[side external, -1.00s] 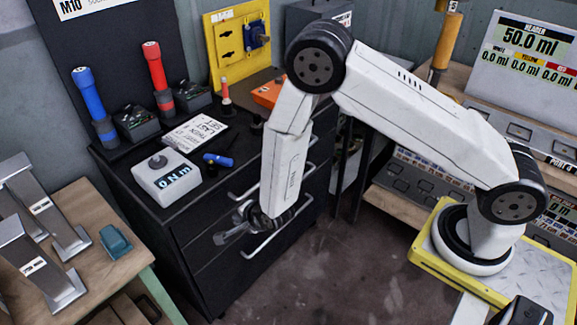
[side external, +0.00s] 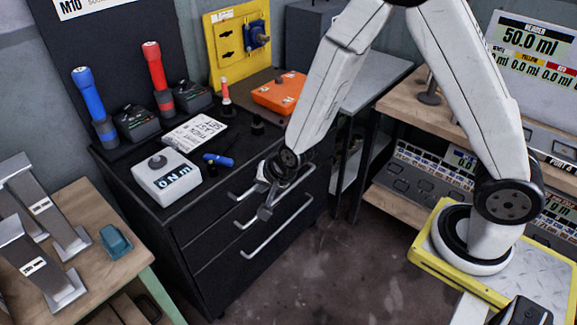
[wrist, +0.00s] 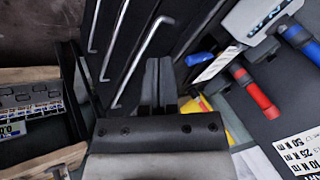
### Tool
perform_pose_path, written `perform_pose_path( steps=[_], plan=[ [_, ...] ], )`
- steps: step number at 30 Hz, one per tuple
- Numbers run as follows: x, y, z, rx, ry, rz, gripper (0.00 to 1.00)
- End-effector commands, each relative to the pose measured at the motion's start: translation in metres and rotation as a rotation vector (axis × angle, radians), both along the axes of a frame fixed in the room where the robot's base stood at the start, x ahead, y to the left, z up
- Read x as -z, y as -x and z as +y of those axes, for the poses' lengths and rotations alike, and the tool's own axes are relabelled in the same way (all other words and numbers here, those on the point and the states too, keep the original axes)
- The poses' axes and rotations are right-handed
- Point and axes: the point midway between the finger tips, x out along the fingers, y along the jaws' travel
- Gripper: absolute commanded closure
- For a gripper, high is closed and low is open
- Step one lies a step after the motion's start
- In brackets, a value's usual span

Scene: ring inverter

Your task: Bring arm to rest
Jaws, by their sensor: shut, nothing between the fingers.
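My gripper (side external: 268,198) hangs in front of the black drawer cabinet (side external: 185,255), near its upper drawer handles, at the end of my white arm. In the wrist view my gripper (wrist: 158,92) shows its two dark fingers together, with nothing held between them. The arm is raised and bent. Whether the gripper touches the handles cannot be told.
A wooden table (side external: 85,240) is at left. The floor (side external: 350,265) is clear.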

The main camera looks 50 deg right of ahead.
Motion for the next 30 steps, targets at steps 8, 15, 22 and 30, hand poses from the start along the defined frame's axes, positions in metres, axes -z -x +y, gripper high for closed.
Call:
perform_pose_path(
  steps=[8, 15, 22, 30],
  plan=[
    [-0.043, 0.039, -0.031, -0.284, 0.161, 0.095, 1.0],
    [-0.071, 0.083, -0.057, -0.541, 0.289, 0.183, 1.0],
    [-0.088, 0.121, -0.077, -0.745, 0.376, 0.254, 1.0],
    [-0.093, 0.138, -0.084, -0.834, 0.408, 0.288, 1.0]
  ],
)
